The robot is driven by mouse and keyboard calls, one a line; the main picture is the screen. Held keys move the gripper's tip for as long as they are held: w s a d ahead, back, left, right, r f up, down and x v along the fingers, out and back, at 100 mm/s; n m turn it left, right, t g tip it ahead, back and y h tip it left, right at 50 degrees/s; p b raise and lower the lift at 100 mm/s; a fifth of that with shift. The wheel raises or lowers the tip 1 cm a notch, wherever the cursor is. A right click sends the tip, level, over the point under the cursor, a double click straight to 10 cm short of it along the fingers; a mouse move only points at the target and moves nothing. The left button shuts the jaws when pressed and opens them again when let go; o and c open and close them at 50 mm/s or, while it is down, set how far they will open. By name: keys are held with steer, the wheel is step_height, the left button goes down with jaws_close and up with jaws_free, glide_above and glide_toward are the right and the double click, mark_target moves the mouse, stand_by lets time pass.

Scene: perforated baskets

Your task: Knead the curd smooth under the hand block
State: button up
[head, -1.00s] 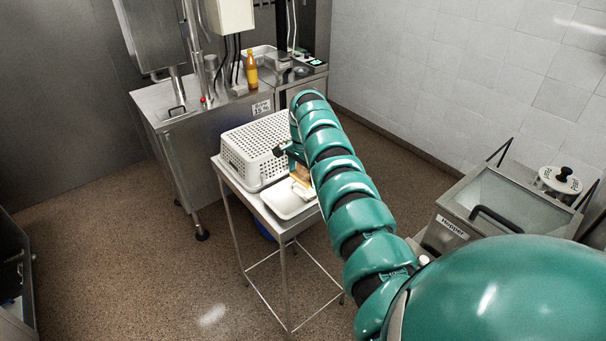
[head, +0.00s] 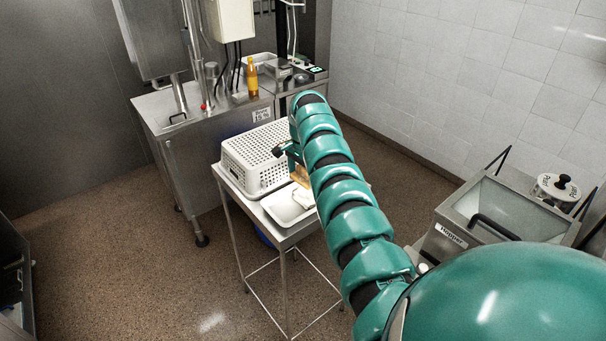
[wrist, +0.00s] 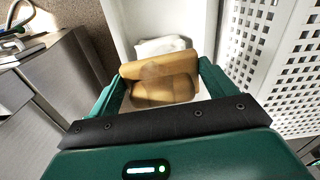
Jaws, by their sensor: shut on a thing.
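My gripper (head: 296,164) is over the small table and shut on a tan wooden hand block (head: 301,175). In the wrist view, the teal fingers of my gripper (wrist: 163,90) stand on both sides of the block (wrist: 152,88). White curd (head: 302,197) lies in a shallow white tray (head: 277,214) under the block. In the wrist view the curd (wrist: 160,46) shows just beyond the block in the tray (wrist: 125,22). Part of the curd is hidden behind the block. I cannot tell whether the block touches it.
An upturned white perforated basket (head: 252,160) stands right beside the tray on the steel table (head: 229,184). A steel counter (head: 188,124) with an orange bottle (head: 252,77) is behind. A steel hopper (head: 500,215) stands to the right. The floor at left is clear.

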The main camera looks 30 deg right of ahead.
mark_target(303, 196)
steer(key=shift+f+b, duration=1.45)
steer(key=shift+f, duration=1.25)
steer(key=shift+f+b, duration=0.45)
steer(key=shift+f, duration=0.1)
steer(key=shift+r, duration=0.1)
steer(key=shift+r+p, duration=0.35)
steer(key=shift+r, duration=0.5)
steer(key=shift+r+b, duration=0.35)
steer(key=shift+r, duration=2.25)
steer(key=shift+f, duration=0.15)
steer(key=shift+f+b, duration=1.35)
steer(key=shift+f, duration=1.5)
steer(key=shift+f+b, duration=0.35)
steer(key=shift+f, duration=0.2)
